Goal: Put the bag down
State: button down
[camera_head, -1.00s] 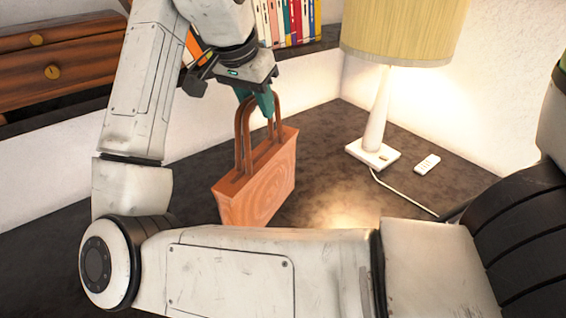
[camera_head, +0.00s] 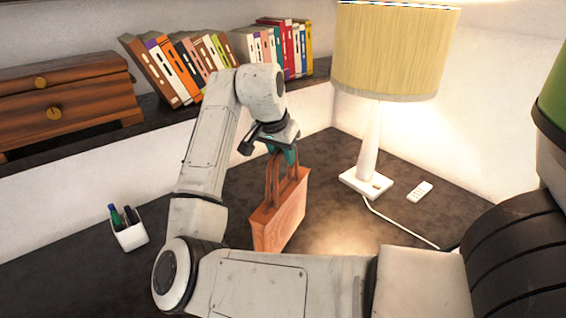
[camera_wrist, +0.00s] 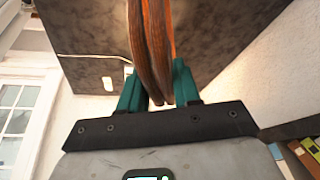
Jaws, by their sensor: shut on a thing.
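The bag (camera_head: 282,215) is orange-brown with a wood-grain look and two looped handles. It hangs upright over the dark desk top (camera_head: 325,238) in the head view. My gripper (camera_head: 284,156) is above it, with green fingers shut on the tops of the handles. In the wrist view the brown handles (camera_wrist: 151,50) run up between the fingers (camera_wrist: 156,88). The bag's lower edge is partly hidden by my arm, so I cannot tell whether it touches the desk.
A lamp (camera_head: 372,148) with a yellow shade stands right of the bag, with a white remote (camera_head: 420,191) and a cord nearby. A white pen cup (camera_head: 130,236) stands at the left. Books (camera_head: 185,66) and a wooden drawer unit (camera_head: 65,95) line the back shelf. Desk between bag and lamp is clear.

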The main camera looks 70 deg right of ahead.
jog(key=shift+d+f+p, duration=0.15)
jog(key=shift+f+p, duration=0.35)
jog(key=shift+f, duration=1.2)
jog(key=c, duration=0.8)
grip_release()
jog(key=b+v, duration=0.2)
jog(key=v, duration=1)
